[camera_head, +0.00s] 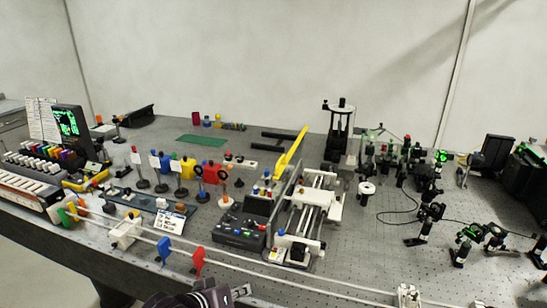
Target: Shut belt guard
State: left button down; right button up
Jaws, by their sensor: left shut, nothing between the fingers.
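A long yellow bar (291,152), which looks like the belt guard, stands raised and tilted beside the white stage mechanism (309,212). Its lower end is near the left side of the mechanism and its upper end points up and to the right. My left gripper (240,291) is at the bottom edge of the view, shut and empty. It is well in front of the yellow bar and apart from it. My right gripper is not in view.
A dark control box (240,230) stands left of the mechanism. A white rail (330,286) with blue and red paddles runs along the bench front. Optics on posts (430,211) crowd the right; a black stand (341,130) is behind.

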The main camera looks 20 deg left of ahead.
pick_arm(q)
jog(key=w+a+r+n+t+h, duration=0.1)
jog(key=w+a+r+n+t, duration=0.15)
jog(key=w+r, duration=0.45)
jog(key=w+a+r+n+t, duration=0.2)
jog(key=w+r+n, duration=0.1)
jog(key=r, duration=0.8)
jog(key=w+a+r+n+t+h, duration=0.1)
jog(key=w+a+r+n+t, duration=0.1)
jog(key=w+r, duration=0.45)
jog(key=w+d+p, duration=0.5)
jog(key=w+d, duration=0.1)
jog(key=w, duration=0.1)
jog(key=shift+w+d+p, duration=0.35)
jog(key=shift+p, duration=0.05)
jog(key=shift+w, duration=0.15)
